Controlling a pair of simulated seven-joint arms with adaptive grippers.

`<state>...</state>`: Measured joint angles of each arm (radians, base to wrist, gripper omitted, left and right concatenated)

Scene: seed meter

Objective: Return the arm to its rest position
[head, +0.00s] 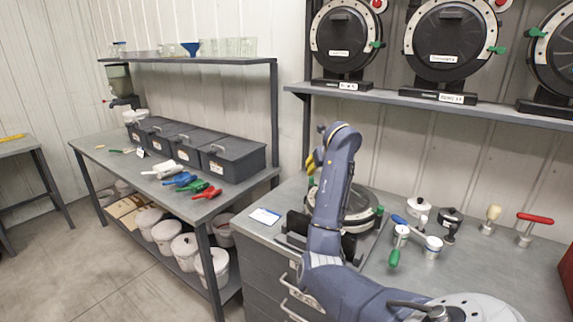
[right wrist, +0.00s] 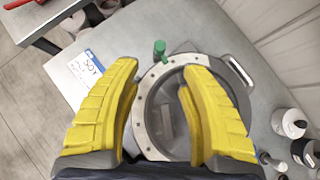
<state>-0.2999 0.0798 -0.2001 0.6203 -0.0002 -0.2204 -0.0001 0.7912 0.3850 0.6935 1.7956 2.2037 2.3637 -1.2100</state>
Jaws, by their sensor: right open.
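My right arm reaches over the bench in the head view, and its gripper (head: 313,162) with yellow fingers shows small beside the bent arm. In the right wrist view the right gripper (right wrist: 160,78) is open, with nothing between its yellow fingers. Below the fingers is a round seed meter (right wrist: 150,118) with a pale ring, a clear cover and a green knob (right wrist: 160,50). In the head view the seed meter (head: 362,216) is partly hidden behind my arm. My left gripper is not in view.
A card marked SOY (right wrist: 88,66) lies beside the meter. Metal canisters and tools, including a red-handled one (head: 533,218), stand to the right. A shelf (head: 420,106) with more meters is above. Dark bins (head: 233,157) and colored scoops (head: 181,180) are on the left bench.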

